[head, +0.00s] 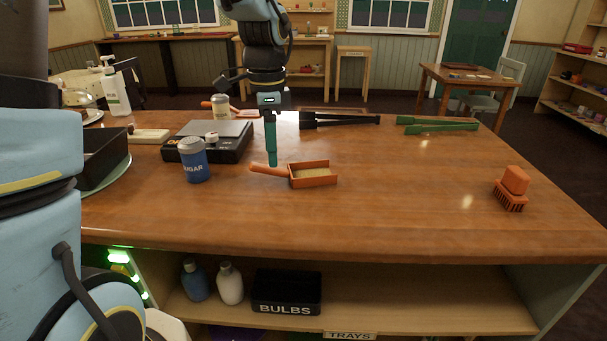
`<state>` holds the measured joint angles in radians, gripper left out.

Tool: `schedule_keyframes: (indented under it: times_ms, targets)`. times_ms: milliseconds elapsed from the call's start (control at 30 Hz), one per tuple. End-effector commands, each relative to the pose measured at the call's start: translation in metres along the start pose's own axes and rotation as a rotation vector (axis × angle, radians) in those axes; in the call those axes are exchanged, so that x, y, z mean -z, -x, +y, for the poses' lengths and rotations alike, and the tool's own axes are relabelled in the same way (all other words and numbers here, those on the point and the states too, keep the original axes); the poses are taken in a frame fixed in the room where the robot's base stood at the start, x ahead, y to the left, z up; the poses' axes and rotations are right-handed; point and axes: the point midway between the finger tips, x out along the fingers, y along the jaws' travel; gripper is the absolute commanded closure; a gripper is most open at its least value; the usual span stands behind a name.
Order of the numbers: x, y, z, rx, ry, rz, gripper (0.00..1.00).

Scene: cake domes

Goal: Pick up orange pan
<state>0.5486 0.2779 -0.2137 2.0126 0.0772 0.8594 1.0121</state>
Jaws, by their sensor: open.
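The orange pan (326,181) lies on the wooden table, a small open box shape with a pale yellowish inside. Its handle (268,170) points left. My gripper (272,162) points straight down, with its teal fingers at the handle's far side or just above it. The fingers overlap from this angle, so the gap between them is hidden. The gripper is open, and the pan rests on the table. I cannot tell whether the fingers touch the handle.
Left of the pan stand a blue sugar tin (195,172) and a black scale (181,149). Black tongs (345,121) and green tongs (440,127) lie at the back. An orange brush (511,195) stands at the right. The table (420,205) is clear between pan and brush.

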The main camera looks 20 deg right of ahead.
Motion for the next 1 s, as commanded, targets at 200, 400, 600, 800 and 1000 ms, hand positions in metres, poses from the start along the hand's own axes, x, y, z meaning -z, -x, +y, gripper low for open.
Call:
schedule_keyframes:
  times_ms: [200, 400, 600, 800, 1000]
  targets:
    - [-0.001, -0.022, -0.001, -0.005, 0.002, -0.002, 0.35]
    - [-0.001, -0.049, -0.001, -0.003, 0.001, -0.001, 0.35]
    - [-0.001, -0.054, -0.002, 0.001, 0.002, 0.001, 0.35]
    - [-0.001, -0.054, -0.002, 0.001, 0.002, 0.001, 0.46]
    - [-0.001, -0.053, -0.002, 0.001, 0.002, 0.001, 0.69]
